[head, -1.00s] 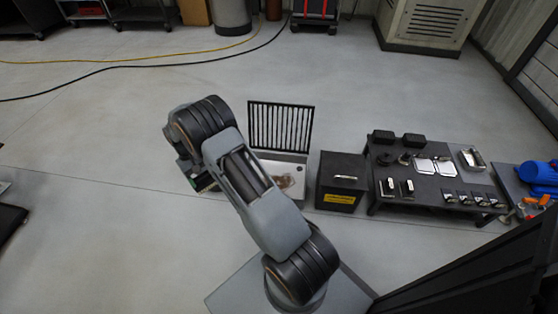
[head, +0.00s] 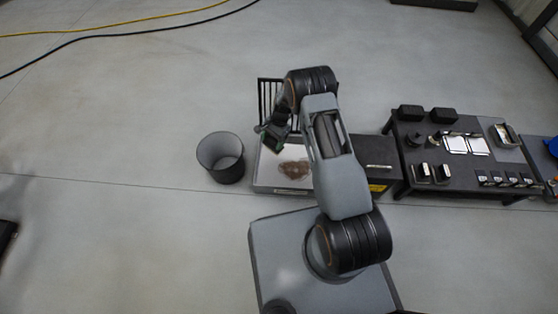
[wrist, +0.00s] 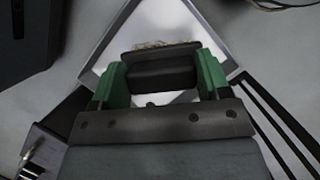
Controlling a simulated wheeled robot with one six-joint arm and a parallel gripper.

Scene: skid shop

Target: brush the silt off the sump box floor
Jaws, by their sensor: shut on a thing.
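The sump box (head: 280,189) is a shallow, light metal tray on the floor. A brown patch of silt (head: 293,169) lies on its pale floor, right of the middle. My gripper (head: 272,139) is over the back left part of the box. In the wrist view, the green fingers of my gripper (wrist: 162,80) are shut on a dark block, seemingly the brush (wrist: 160,68). The box floor (wrist: 160,20) shows beyond the brush, with a sliver of silt (wrist: 165,44) at its far edge. The brush hides most of the silt there. I cannot tell whether the brush touches the floor.
A black grate (head: 264,95) stands upright behind the box. A dark round bin (head: 221,158) stands just left of it. A black case with a yellow label (head: 377,160) is close on the right, then a low table (head: 440,172) with several parts. Open floor lies left and behind.

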